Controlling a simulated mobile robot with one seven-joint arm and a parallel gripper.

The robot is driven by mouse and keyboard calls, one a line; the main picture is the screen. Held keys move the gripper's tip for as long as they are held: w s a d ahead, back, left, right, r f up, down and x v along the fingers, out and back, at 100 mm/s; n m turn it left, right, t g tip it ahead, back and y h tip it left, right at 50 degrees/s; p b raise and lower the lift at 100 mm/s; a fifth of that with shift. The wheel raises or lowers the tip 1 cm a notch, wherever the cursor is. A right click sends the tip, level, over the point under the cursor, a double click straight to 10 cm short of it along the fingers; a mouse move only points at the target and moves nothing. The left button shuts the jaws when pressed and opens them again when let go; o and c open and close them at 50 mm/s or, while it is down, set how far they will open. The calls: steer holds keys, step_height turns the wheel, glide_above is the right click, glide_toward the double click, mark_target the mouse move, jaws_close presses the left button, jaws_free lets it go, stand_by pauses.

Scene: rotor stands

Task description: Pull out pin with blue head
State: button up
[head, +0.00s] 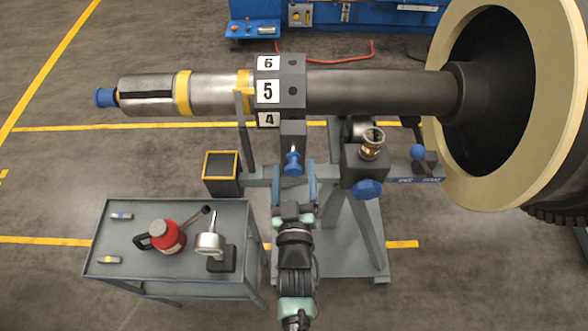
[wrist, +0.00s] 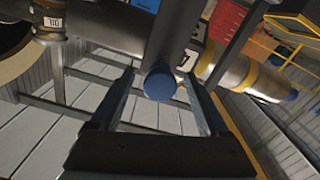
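The pin with the blue head (head: 293,163) sticks out below the numbered hexagonal block (head: 291,90) on the grey shaft. My gripper (head: 294,172) is below it, with its two blue fingers apart on either side. In the wrist view the round blue head (wrist: 160,84) lies between the open fingers of my gripper (wrist: 159,76). The fingers look clear of the head. The pin's shank is mostly hidden, behind the head in the wrist view. The block shows the numbers 6, 5 and 4.
A large flanged rotor (head: 455,170) stands at the right. Blue knobs (head: 367,190) and a brass fitting (head: 371,143) are on the stand right of my gripper. A grey cart (head: 130,240) with a red canister (head: 167,236) is at the lower left.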

steer(key=shift+w, duration=0.1)
steer(key=s+b, duration=0.2)
steer(key=s, duration=1.1)
stand_by(0.4)
steer(key=w+r+t, duration=0.2)
steer(key=w+r, duration=0.2)
steer(key=r, duration=0.6)
steer(key=w+a+r+m+t, duration=0.1)
steer(key=w+r, duration=0.3)
steer(key=r, duration=0.6)
steer(key=w+r+t, duration=0.2)
steer(key=w+r, duration=0.3)
steer(key=r, duration=0.6)
steer(key=s+r+t, duration=0.1)
steer(key=s+r, duration=0.2)
steer(key=r, duration=0.6)
steer(key=s+r+m+t, duration=0.1)
steer(key=s+r, duration=0.3)
steer(key=r, duration=0.6)
steer(key=s+r+m+t, duration=0.1)
steer(key=s+r, duration=0.3)
steer(key=r, duration=0.5)
steer(key=shift+s+d+r+t, duration=0.2)
steer(key=shift+d+t, duration=0.15)
steer(key=shift+t, duration=0.35)
